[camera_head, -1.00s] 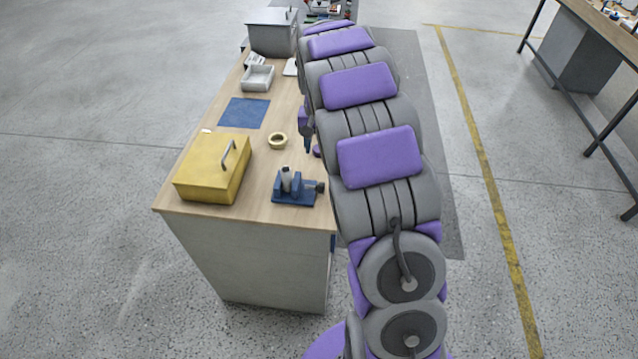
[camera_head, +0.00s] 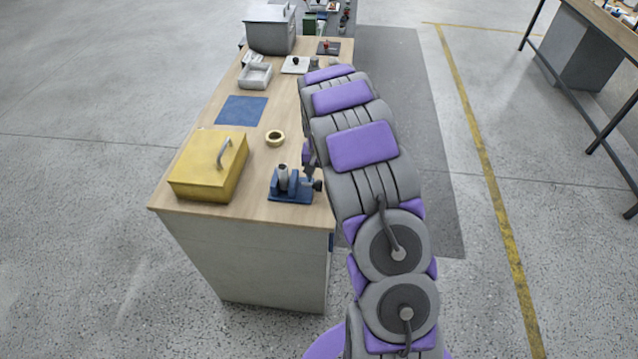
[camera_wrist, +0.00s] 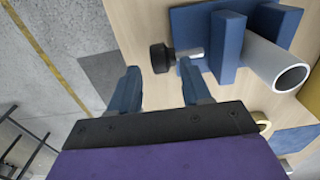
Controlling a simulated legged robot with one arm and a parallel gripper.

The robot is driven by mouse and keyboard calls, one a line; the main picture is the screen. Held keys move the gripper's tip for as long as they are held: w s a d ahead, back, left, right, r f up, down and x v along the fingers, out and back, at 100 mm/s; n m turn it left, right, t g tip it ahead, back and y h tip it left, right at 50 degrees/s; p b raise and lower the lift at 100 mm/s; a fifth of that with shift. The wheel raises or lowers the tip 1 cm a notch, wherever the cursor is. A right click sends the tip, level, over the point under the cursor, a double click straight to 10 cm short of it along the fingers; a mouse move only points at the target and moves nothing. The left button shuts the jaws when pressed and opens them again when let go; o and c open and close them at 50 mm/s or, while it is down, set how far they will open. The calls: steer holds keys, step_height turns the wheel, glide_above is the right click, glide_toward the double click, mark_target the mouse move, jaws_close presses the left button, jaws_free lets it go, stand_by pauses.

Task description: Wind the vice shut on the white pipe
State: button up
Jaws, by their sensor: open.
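The blue vice (camera_head: 293,185) stands on the near right part of the wooden bench, and it fills the upper right of the wrist view (camera_wrist: 226,47). The white pipe (camera_head: 283,173) stands between its jaws; in the wrist view the pipe (camera_wrist: 262,62) shows its hollow end. The vice's black knob (camera_wrist: 161,58) sits on a short metal screw (camera_wrist: 188,53). My gripper (camera_wrist: 158,88) is open, with its two blue fingers apart and the knob just beyond the gap between them. The fingers do not appear to touch the knob. In the head view the arm partly hides the gripper.
A yellow box (camera_head: 208,165) with a handle stands left of the vice. A tape roll (camera_head: 275,138), a blue mat (camera_head: 242,110) and a grey tray (camera_head: 255,76) lie farther back on the bench (camera_head: 245,215).

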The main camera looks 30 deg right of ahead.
mark_target(319, 183)
step_height(319, 183, down, 2)
steer(key=shift+d+f, duration=0.15)
steer(key=shift+f, duration=0.1)
steer(key=shift+a+f, duration=0.3)
steer(key=shift+f, duration=0.1)
steer(key=c, duration=0.8)
steer(key=shift+s, duration=0.15)
